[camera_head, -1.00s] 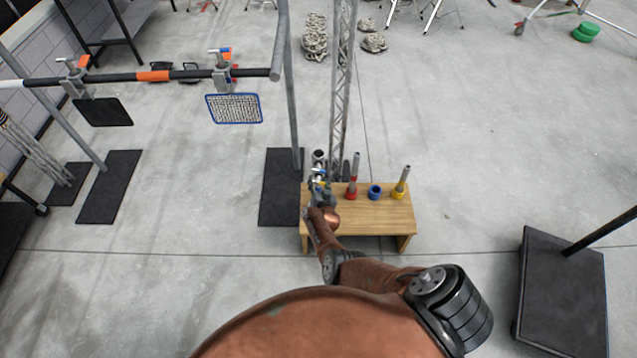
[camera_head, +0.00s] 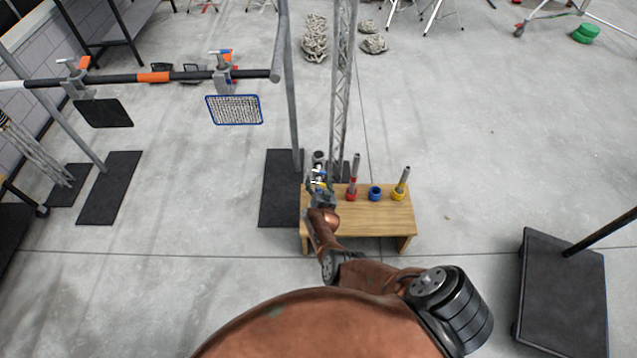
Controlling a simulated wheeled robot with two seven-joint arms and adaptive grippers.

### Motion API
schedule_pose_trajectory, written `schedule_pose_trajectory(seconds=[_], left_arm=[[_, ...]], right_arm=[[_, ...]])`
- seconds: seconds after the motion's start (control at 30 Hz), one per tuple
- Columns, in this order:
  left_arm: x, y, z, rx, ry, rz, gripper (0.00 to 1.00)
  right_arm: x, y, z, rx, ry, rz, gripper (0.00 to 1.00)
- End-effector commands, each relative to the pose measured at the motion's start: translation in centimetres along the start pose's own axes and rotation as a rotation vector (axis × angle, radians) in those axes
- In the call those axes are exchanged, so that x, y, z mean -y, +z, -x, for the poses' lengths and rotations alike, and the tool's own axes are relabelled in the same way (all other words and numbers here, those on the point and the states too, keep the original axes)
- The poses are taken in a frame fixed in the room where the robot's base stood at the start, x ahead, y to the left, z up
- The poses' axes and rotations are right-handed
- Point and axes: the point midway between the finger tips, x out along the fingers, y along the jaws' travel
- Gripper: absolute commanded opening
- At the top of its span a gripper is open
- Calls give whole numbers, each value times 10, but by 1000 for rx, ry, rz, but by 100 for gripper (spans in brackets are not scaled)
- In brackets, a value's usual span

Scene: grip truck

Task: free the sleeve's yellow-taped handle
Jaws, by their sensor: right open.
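My right arm reaches up from the bottom of the head view. Its gripper (camera_head: 318,181) is at the left end of the wooden bench and is open. A grey upright tube, which may be the sleeve (camera_head: 319,157), stands just beyond the gripper. A small yellow patch, which may be the yellow-taped handle (camera_head: 318,183), shows among the fingers. I cannot tell whether the fingers touch it, because the gripper hides most of it. My left gripper is not in view.
The wooden bench (camera_head: 365,218) holds a red-based rod (camera_head: 352,180), a blue ring (camera_head: 375,193) and a yellow-based rod (camera_head: 401,184). A lattice mast (camera_head: 342,80) and a grey pole (camera_head: 288,90) rise behind it.

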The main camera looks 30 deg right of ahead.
Motion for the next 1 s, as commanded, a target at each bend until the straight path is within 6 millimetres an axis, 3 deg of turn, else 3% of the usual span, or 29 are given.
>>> schedule_pose_trajectory(seconds=[0.27,0.8,1.0], left_arm=[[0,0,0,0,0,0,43],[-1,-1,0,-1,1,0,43],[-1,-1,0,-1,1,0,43]], right_arm=[[8,-12,4,-3,-4,-3,61],[30,-76,31,-3,-1,0,61],[34,-86,36,0,0,-1,61]])
